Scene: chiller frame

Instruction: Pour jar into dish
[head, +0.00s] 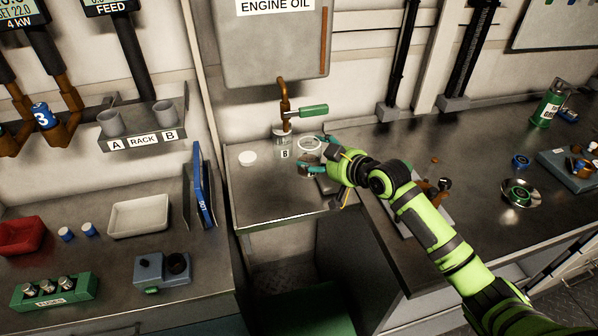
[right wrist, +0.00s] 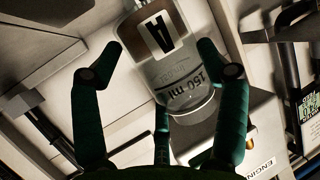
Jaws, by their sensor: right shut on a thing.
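My right gripper (head: 311,158) is above the metal counter by the oil tap. Its fingers are closed around a clear jar (head: 310,144), whose pale round rim shows between them. In the right wrist view, the jar (right wrist: 180,75) carries a black letter A label and a 150 ml mark, with green fingers of the gripper (right wrist: 162,55) on both sides. A white rectangular tray (head: 139,232) lies on the left bench. My left gripper is out of view.
A blue upright panel (head: 203,185) stands on the left bench. A green canister (head: 547,107) stands back right.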

